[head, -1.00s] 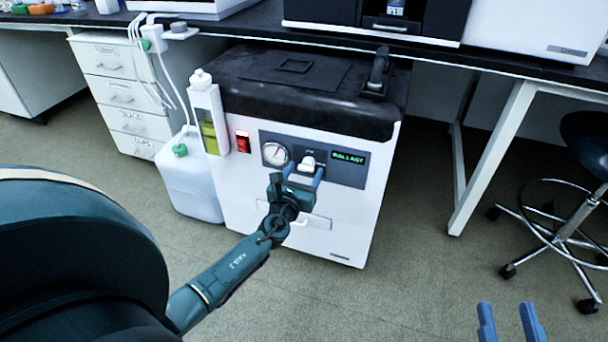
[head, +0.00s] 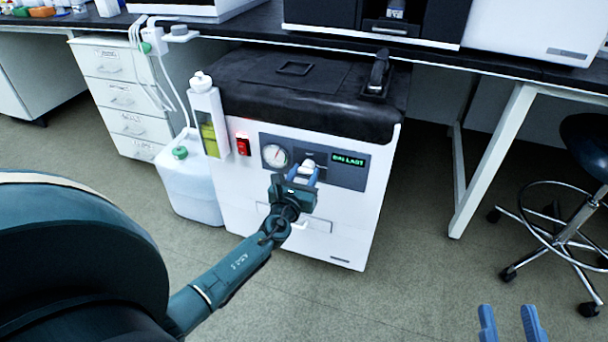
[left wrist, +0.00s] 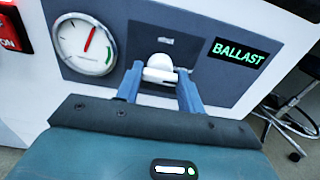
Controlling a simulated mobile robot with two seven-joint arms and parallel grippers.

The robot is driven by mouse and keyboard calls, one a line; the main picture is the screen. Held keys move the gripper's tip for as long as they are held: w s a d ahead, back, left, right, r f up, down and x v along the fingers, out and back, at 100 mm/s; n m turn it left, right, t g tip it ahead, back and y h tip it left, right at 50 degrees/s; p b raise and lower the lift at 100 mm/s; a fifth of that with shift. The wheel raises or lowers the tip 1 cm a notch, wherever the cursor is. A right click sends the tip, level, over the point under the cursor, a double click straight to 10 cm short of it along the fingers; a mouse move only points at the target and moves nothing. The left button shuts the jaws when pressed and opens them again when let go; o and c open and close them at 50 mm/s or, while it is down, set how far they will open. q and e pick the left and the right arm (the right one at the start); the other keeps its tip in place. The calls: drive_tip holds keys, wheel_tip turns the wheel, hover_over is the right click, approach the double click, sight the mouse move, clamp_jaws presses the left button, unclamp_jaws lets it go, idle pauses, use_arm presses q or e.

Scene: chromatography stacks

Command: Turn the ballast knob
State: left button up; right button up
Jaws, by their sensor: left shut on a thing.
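The ballast knob (left wrist: 160,65) is white and sits on the grey panel (left wrist: 226,83) of the white pump unit, between a round gauge (left wrist: 86,45) and a green display reading BALLAST (left wrist: 238,53). In the head view the knob (head: 307,164) shows just above my left gripper. My left gripper (head: 299,172) is at the panel, its blue fingers shut on the knob from both sides; they also show in the left wrist view (left wrist: 160,80). My right gripper (head: 508,322) shows only as two blue fingertips, apart and empty, at the bottom right.
A red lit switch (head: 243,146) and an oil sight glass (head: 209,137) are on the unit's left. A white jug (head: 190,188) stands beside it. The bench (head: 465,58) overhangs the unit, and a stool (head: 560,230) stands at right. The floor in front is clear.

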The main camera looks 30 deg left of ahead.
use_arm(q)
drive_tip(key=shift+n, duration=0.3)
use_arm(e)
drive_tip(key=shift+f, duration=0.2)
use_arm(q)
drive_tip(key=n+b, duration=0.4)
drive_tip(key=n, duration=0.7)
drive_tip(key=shift+n+b, duration=0.35)
drive_tip(key=shift+n, duration=0.05)
drive_tip(key=n, duration=0.3)
drive_tip(key=shift+n, duration=1.2)
use_arm(e)
drive_tip(key=shift+w+d+r+n+t+y, duration=0.1)
drive_tip(key=shift+w+r+n+t+y, duration=0.15)
drive_tip(key=shift+r+n+y, duration=0.35)
drive_tip(key=shift+w+a+r+n+t+y, duration=0.1)
drive_tip(key=shift+r+n+t+y, duration=0.3)
drive_tip(key=shift+r, duration=0.35)
drive_tip(key=shift+w+d+r+n+t+y, duration=0.1)
drive_tip(key=shift+w+r+n+t+y, duration=0.15)
drive_tip(key=shift+r+y, duration=0.4)
